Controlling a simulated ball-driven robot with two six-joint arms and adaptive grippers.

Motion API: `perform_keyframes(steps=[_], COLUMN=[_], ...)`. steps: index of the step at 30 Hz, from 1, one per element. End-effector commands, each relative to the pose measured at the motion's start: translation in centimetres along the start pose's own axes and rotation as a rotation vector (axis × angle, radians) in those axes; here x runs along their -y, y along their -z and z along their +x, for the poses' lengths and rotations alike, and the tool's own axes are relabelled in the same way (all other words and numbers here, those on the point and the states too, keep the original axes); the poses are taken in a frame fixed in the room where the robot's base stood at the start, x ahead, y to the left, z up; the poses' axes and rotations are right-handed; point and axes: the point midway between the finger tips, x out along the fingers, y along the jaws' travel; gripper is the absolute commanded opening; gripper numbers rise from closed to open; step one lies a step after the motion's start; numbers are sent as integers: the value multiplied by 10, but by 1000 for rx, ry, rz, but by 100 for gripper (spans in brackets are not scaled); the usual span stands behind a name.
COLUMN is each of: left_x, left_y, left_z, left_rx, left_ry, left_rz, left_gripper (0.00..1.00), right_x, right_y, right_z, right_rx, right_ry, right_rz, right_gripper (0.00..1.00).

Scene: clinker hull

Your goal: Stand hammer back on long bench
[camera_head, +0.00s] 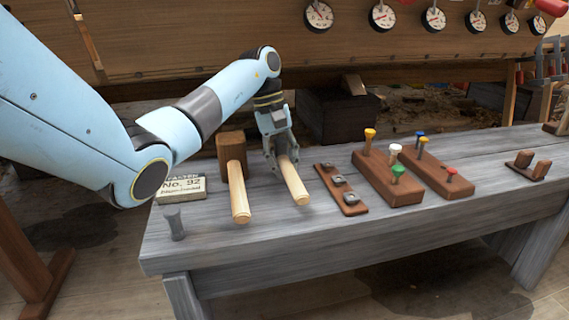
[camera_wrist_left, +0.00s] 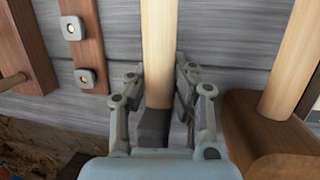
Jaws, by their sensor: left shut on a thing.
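The hammer has a pale wooden handle (camera_head: 296,185) and a dark grey head (camera_wrist_left: 153,128), seen in the wrist view; the head is hidden in the head view. My left gripper (camera_head: 281,160) is shut on the hammer, with its fingers on both sides of the handle near the head. The handle slopes toward the front of the long grey bench (camera_head: 330,245). I cannot tell whether the hammer touches the bench top. My right gripper is not in view.
A wooden mallet (camera_head: 236,185) lies just left of the hammer. A narrow brown rack (camera_head: 341,190) and peg blocks (camera_head: 388,178) are to the right. A sign (camera_head: 181,188) and a grey peg (camera_head: 174,223) are at the left end. The bench front is clear.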

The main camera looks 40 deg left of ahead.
Motion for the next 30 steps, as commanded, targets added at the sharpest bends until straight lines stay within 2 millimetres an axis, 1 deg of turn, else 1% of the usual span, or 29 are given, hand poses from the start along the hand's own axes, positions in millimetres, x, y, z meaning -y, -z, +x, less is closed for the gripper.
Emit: perform_keyframes(steps=[7, 8, 12, 14, 20, 23, 30], left_x=[0, 0, 0, 0, 1, 0, -6], left_y=[1, 1, 1, 1, 1, 0, -6], left_z=[4, 4, 3, 3, 5, 1, -30], left_rx=[-2, -2, -2, -2, 1, 0, -3], left_ry=[-1, -1, -1, -1, 1, 0, -2], left_rz=[1, 1, 1, 1, -1, 0, 1], left_gripper=[0, 19, 38, 45, 45, 45, 45], right_x=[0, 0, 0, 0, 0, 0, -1], right_y=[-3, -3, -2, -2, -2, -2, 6], right_z=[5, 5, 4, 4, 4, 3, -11], right_rx=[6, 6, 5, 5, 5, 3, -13], right_ry=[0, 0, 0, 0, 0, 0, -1], right_rz=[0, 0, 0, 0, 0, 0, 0], right_gripper=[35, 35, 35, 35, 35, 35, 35])
